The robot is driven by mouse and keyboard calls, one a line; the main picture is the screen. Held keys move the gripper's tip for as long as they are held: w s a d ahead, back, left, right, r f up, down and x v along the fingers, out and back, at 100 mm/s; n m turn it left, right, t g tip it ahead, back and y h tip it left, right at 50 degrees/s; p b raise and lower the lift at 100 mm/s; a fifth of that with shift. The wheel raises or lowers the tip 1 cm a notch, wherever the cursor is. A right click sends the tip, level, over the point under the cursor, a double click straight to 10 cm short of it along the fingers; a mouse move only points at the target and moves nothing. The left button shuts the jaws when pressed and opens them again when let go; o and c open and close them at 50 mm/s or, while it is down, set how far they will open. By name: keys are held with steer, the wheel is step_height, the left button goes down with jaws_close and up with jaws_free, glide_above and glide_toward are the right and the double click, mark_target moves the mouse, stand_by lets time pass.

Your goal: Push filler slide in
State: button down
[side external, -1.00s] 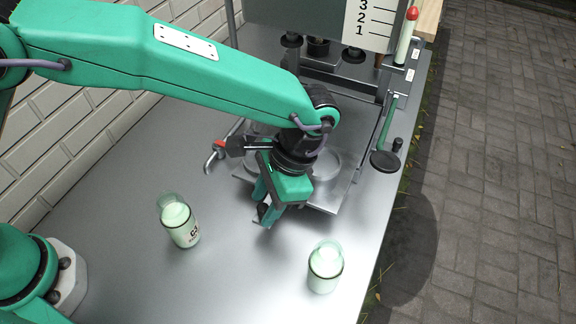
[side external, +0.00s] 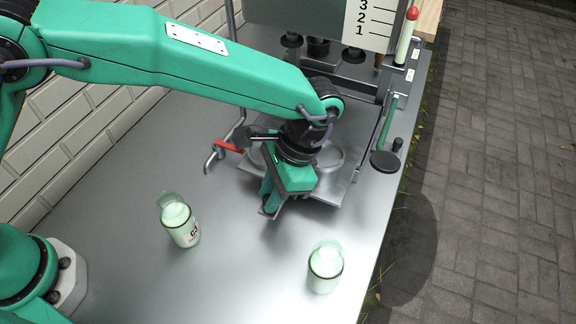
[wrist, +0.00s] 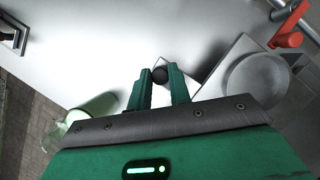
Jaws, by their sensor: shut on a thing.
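The filler slide (side external: 334,188) is a flat grey metal plate with round raised-rim seats, lying low in front of the filler at the table's far end. In the wrist view, the slide (wrist: 238,52) shows at right with one round seat. My gripper (side external: 270,206) points down at the slide's near left corner. The arm and wrist hide part of the slide in the side view.
A red-handled lever (side external: 228,147) is left of the slide. A black disc on a green arm (side external: 385,161) is at right.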

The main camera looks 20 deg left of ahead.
steer(key=shift+h, duration=0.3)
steer(key=w, duration=0.7)
steer(key=shift+w+d, duration=0.1)
steer(key=shift+w, duration=0.1)
steer(key=c, duration=1.3)
jaws_free()
steer(key=shift+r, duration=0.1)
steer(key=v, duration=0.7)
steer(key=shift+r, duration=0.25)
steer(key=shift+w+d, duration=0.1)
steer(key=shift+w, duration=0.05)
